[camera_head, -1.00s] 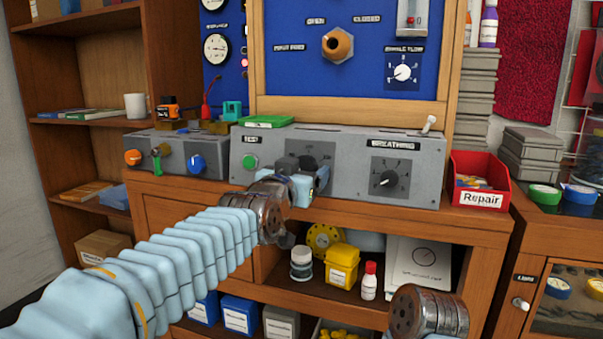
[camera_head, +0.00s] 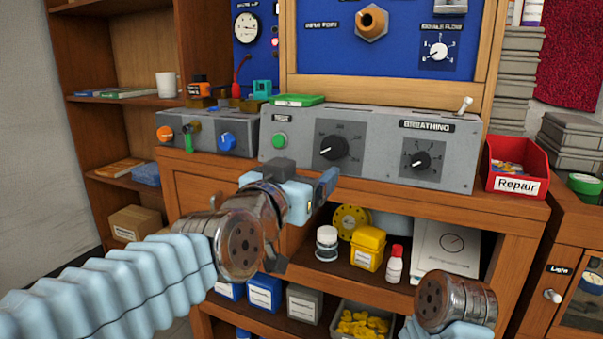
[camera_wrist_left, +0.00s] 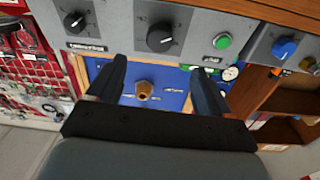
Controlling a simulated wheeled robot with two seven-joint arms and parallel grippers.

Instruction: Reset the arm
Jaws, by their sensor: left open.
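My left gripper (camera_head: 309,180) is in front of the grey testbench panel, below its large black knob (camera_head: 333,147). In the left wrist view the gripper (camera_wrist_left: 158,82) shows two dark fingers spread apart with nothing between them. The fingers are apart from the knob, which also shows in the left wrist view (camera_wrist_left: 160,37). On the right arm only a rounded wrist joint and part of a light blue link show at the lower right; the right gripper is outside the picture.
A green button (camera_head: 279,140) and a smaller BREATHING knob (camera_head: 421,160) are on the panel. A red Repair bin (camera_head: 513,166) stands at the bench's right end. Bottles and a yellow container (camera_head: 368,247) stand on the shelf below. The bench's front edge is close to my left arm.

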